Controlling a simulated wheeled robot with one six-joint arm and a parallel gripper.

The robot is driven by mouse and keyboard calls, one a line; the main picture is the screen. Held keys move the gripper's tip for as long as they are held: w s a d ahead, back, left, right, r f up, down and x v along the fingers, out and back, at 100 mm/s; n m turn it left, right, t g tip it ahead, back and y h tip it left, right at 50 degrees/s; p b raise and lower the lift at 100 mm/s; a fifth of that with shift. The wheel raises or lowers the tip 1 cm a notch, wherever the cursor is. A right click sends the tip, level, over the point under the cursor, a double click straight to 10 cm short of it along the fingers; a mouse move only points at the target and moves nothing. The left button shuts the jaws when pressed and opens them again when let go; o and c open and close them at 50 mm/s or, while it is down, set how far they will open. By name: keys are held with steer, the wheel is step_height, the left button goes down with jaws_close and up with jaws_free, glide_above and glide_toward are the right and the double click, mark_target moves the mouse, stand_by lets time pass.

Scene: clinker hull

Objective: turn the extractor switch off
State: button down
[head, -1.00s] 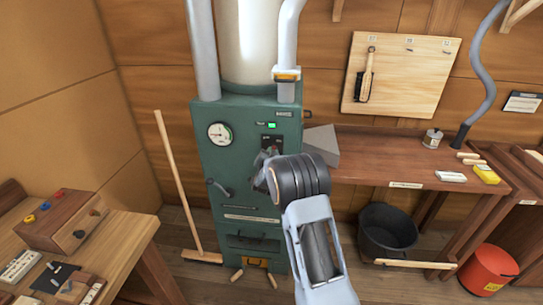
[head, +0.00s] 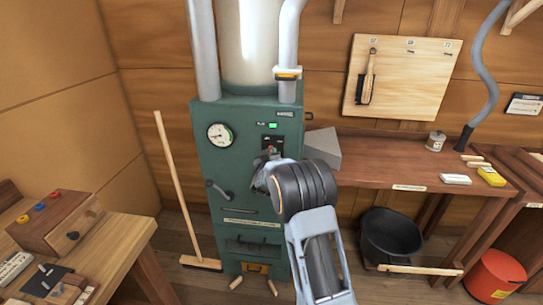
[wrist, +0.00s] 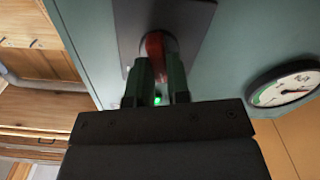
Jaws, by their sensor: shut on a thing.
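The extractor switch (wrist: 155,46) has a red handle on a dark plate, on the front of the green extractor cabinet (head: 213,165). In the wrist view its handle stands between the two fingertips. My gripper (wrist: 158,78) is shut on the handle. In the head view my gripper (head: 269,157) is at the lower part of the dark switch plate (head: 273,140), and my wrist hides part of it. A small green lamp (head: 272,125) is lit above the plate. Which marking the handle points to is too small to tell.
A round gauge (head: 220,135) and a dark crank handle (head: 219,189) are on the cabinet's left side. A broom (head: 177,190) leans to its left. A workbench (head: 380,172) stands to the right, with a black bucket (head: 390,235) below. A grey wedge (head: 323,146) sits beside the cabinet.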

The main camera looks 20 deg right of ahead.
steer(key=shift+n, duration=0.6)
steer(key=shift+f+n, duration=0.1)
steer(key=shift+n, duration=0.2)
steer(key=c, duration=1.1)
jaws_free()
steer(key=b+v, duration=0.2)
steer(key=v, duration=1.2)
